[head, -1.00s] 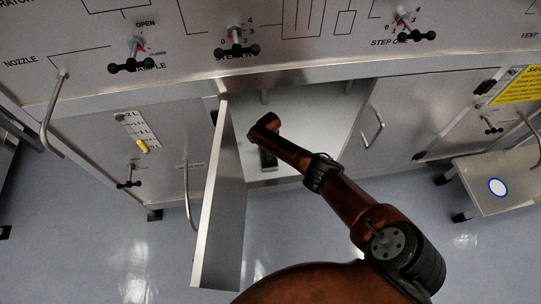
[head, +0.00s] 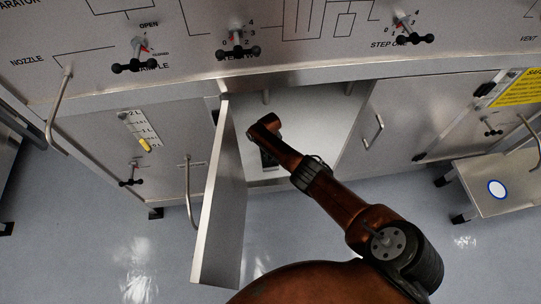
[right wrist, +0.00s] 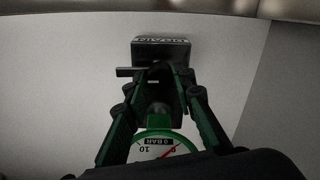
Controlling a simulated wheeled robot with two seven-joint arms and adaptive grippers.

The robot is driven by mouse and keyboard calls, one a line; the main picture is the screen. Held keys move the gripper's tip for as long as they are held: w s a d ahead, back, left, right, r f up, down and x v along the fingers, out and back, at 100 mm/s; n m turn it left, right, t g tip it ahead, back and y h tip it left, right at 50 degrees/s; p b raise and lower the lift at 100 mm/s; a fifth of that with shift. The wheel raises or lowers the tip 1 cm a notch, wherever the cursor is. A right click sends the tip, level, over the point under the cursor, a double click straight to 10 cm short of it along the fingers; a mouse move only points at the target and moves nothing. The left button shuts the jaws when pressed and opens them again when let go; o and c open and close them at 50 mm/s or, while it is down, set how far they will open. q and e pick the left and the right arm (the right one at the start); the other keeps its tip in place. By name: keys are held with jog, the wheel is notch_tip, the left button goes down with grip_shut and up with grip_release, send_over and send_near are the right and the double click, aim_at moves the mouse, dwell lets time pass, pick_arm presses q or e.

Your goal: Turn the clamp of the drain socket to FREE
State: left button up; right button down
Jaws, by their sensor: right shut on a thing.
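In the right wrist view, the dark drain socket block (right wrist: 160,48), with its DRAIN label upside down, sits against the pale inner wall of the cabinet. A short dark clamp lever (right wrist: 129,72) sticks out to the left below it. My right gripper (right wrist: 158,76), with green fingers, is shut on the clamp just below the block. The fingers hide much of the clamp, and I cannot read any FREE mark. A round gauge (right wrist: 158,149) marked 0 BAR shows between the fingers. In the head view my right arm reaches into the open cabinet. My left gripper is not in view.
The open cabinet door (head: 220,200) stands close to the left of my right arm. The cabinet's right door panel (head: 400,120) has a handle. Panel valves (head: 237,52) line the top. A low step (head: 495,185) stands at right. The floor in front is clear.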

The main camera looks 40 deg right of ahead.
dwell(0.6)
jog(key=c, duration=1.6)
grip_release()
jog(key=shift+r, duration=0.1)
jog(key=shift+r, duration=0.45)
notch_tip(320, 180, up, 11)
jog(key=shift+f, duration=0.1)
